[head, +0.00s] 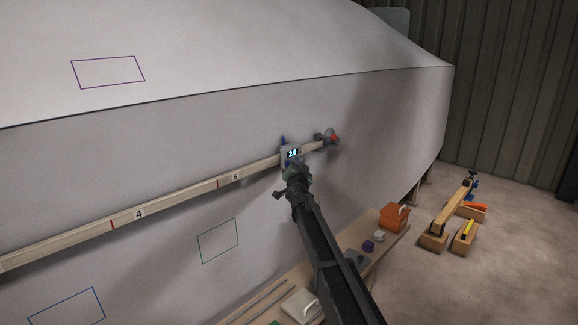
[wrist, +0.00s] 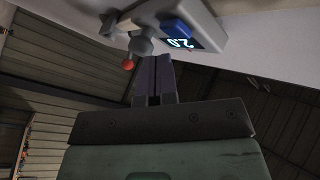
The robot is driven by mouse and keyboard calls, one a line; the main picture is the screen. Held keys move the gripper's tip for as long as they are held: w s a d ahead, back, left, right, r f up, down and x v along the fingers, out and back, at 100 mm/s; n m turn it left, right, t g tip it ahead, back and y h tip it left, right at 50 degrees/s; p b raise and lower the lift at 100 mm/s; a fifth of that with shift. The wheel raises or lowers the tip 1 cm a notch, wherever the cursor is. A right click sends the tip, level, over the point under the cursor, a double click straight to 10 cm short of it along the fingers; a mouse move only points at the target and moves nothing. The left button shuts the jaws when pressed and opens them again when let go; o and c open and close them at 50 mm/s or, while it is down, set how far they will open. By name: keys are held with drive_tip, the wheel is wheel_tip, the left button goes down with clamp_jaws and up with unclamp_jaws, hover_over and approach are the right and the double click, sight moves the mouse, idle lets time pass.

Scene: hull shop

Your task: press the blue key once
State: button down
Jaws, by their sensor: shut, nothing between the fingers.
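A small grey gauge box (head: 284,157) with a lit display reading 2.0 sits on the wooden rail along the hull. In the wrist view the gauge box (wrist: 207,22) is at the top, its display upside down. The blue key (wrist: 176,27) is a raised block beside the display. In the head view a small blue piece stands up from the top of the box; I cannot tell whether it is the key. My gripper (head: 294,171) is just below the display, shut and empty. Its fingertips (wrist: 153,57) show apart from the key in the wrist view.
A red-tipped knob (head: 334,138) is at the rail's right end. The numbered rail (head: 190,192) runs left along the pale hull (head: 180,145). A wooden bench (head: 340,258) below carries an orange box (head: 394,217) and small items. Wooden blocks stand on the floor at right.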

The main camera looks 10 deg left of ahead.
idle(0.8)
drive_tip(key=shift+w+a, duration=0.2)
drive_tip(key=shift+a, duration=0.15)
drive_tip(key=shift+w+a, duration=0.35)
drive_tip(key=shift+a, duration=0.1)
idle(0.7)
idle(0.4)
drive_tip(key=shift+s+d, duration=0.55)
drive_tip(key=shift+d, duration=0.25)
drive_tip(key=s+d, duration=0.1)
drive_tip(key=d, duration=0.1)
drive_tip(key=s+d, duration=0.2)
drive_tip(key=shift+f, duration=0.1)
idle(0.5)
